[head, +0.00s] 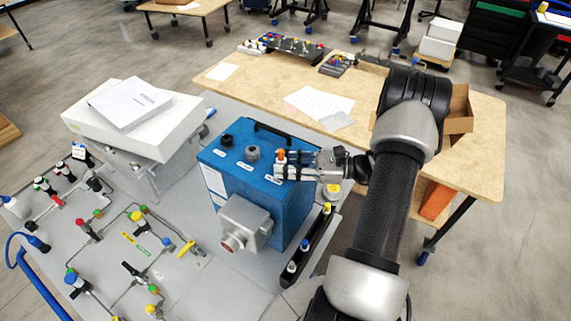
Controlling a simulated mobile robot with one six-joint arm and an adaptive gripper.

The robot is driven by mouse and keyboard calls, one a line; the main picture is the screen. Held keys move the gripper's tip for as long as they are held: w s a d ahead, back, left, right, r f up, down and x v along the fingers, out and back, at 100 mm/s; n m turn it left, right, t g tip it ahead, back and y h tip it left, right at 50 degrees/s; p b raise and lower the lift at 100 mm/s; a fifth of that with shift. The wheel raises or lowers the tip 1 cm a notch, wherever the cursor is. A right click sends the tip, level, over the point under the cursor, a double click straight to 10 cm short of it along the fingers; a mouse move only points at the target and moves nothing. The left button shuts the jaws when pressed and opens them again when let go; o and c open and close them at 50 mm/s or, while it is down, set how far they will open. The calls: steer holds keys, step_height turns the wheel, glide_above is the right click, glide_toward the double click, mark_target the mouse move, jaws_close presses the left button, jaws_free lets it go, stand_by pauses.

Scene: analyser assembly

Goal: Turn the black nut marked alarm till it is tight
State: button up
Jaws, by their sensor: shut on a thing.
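A blue analyser box (290,215) stands on the grey bench plate. Its top carries a row of three fittings with small white labels, too small to read. A black nut (227,140) sits at the left and a grey nut (252,153) in the middle. At the right is an orange-topped fitting (281,156). My gripper (281,167) reaches in level from the right and is shut on this fitting. The fingers hide its lower part, so I cannot tell whether a black nut sits there.
A black handle (273,134) rises behind the fittings. A grey housing (244,222) juts from the box front. A black rail (310,245) with several small bottles stands to the right. A white case (135,125) stands at left; a wooden table (440,120) stands behind.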

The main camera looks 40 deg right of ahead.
steer(key=c, duration=0.3)
steer(key=shift+s+a+r+m+t+h+p, duration=0.1)
steer(key=shift+r+m+t+h+p, duration=0.1)
steer(key=shift+m+t+h+p, duration=0.55)
steer(key=m+t+h, duration=0.1)
steer(key=h, duration=0.1)
steer(key=m+t+h, duration=0.1)
steer(key=shift+s+a+f+m+t+h, duration=0.1)
steer(key=shift+a+m+t+h, duration=0.05)
steer(key=shift+m+t+h, duration=0.15)
steer(key=shift+f+m+t+h, duration=0.1)
steer(key=shift+m+t+h, duration=0.55)
steer(key=shift+m+h, duration=0.75)
steer(key=shift+n+h, duration=0.25)
steer(key=o, duration=1)
